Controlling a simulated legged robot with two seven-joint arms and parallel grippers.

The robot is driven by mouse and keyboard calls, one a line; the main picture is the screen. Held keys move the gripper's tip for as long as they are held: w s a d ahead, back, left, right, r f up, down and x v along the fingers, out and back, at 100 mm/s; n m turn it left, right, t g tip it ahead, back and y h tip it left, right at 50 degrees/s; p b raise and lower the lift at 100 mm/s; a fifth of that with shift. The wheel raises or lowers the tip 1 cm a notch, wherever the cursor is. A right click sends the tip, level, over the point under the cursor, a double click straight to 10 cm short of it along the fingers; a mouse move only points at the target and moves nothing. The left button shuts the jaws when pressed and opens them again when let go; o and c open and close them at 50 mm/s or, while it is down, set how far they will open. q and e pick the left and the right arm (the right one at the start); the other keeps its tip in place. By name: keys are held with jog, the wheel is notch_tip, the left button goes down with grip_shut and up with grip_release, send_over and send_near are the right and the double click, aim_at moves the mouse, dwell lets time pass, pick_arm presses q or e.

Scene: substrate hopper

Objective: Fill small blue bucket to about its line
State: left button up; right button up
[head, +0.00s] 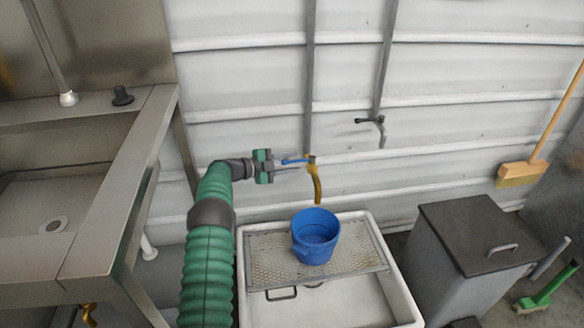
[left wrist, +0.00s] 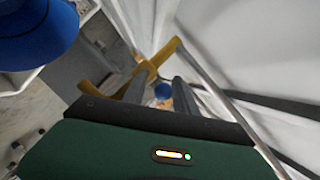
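The small blue bucket (head: 316,236) stands upright on the metal grate (head: 262,262) over a white sink. The bucket (left wrist: 35,35) shows there at the upper left. My right gripper is not in view.
A second, dark-handled tap (head: 372,121) is on the wall to the right. A steel sink bench (head: 110,200) stands left. A grey lidded bin (head: 478,235) is right of the white sink (head: 395,290). A broom (head: 525,170) hangs on the right.

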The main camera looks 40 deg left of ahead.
pick_arm(q)
jog(key=shift+w+a+f, duration=0.2)
jog(key=shift+a, duration=0.05)
jog(key=shift+d+r, duration=0.55)
jog(key=shift+d, duration=0.1)
jog(key=shift+c, duration=0.6)
jog(key=shift+d, duration=0.1)
jog(key=shift+c, duration=1.2)
jog(key=shift+f, duration=0.15)
grip_shut()
jog(key=shift+a, duration=0.3)
jog(key=shift+s+a+f, duration=0.1)
